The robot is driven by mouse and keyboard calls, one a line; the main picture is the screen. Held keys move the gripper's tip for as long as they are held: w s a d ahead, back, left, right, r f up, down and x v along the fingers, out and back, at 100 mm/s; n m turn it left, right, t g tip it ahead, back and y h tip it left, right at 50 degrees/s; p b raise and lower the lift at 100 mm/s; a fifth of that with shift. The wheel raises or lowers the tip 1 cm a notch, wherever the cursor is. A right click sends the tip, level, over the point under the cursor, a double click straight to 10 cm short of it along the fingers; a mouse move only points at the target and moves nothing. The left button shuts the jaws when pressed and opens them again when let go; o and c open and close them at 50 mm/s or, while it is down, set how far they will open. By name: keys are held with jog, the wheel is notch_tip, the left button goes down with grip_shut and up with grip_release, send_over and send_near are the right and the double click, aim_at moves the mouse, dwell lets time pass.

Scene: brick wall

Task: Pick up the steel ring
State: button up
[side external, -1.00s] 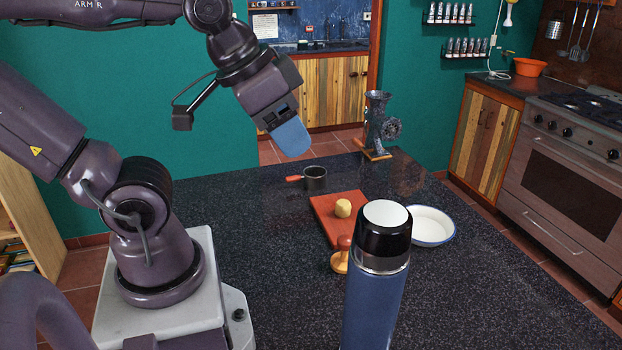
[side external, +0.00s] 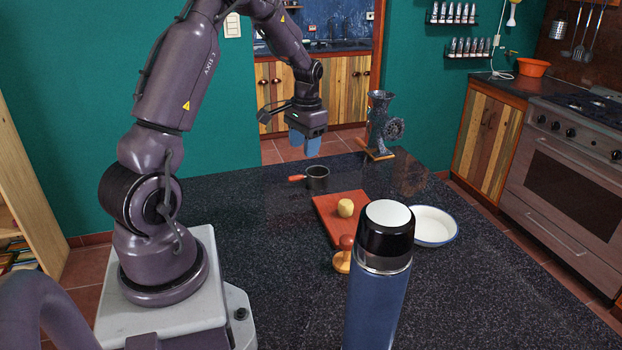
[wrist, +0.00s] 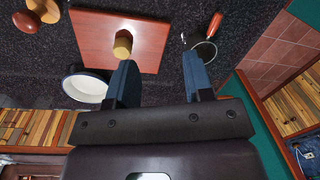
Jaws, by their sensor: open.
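A small dark metal ring-shaped piece with a red handle (side external: 317,178) stands on the dark speckled counter; it is the closest match to the steel ring. In the wrist view it (wrist: 205,51) is at the upper right, just beyond the right finger, with its red handle pointing up and away. My gripper (side external: 305,153) hangs with its fingers down, above and behind the ring in the side view. In the wrist view its two blue fingers (wrist: 160,62) are apart, with nothing between them. I cannot tell whether the ring has a bottom.
A red board (side external: 329,214) holds a pale yellow lump (side external: 345,208). A wooden press (side external: 343,260), a white bowl (side external: 435,226) and a tall blue flask (side external: 378,305) stand nearby. A metal grinder (side external: 380,125) stands at the counter's back edge. The counter left of the ring is clear.

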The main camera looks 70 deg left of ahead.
aim_at(298, 177)
jog(key=w+a+f+m+y, duration=0.15)
jog(key=a+f+m, duration=0.3)
jog(key=a, duration=0.65)
jog(key=x, duration=0.8)
jog(key=d+x, duration=0.1)
jog(key=x, duration=0.4)
jog(key=shift+w, duration=0.4)
grip_shut()
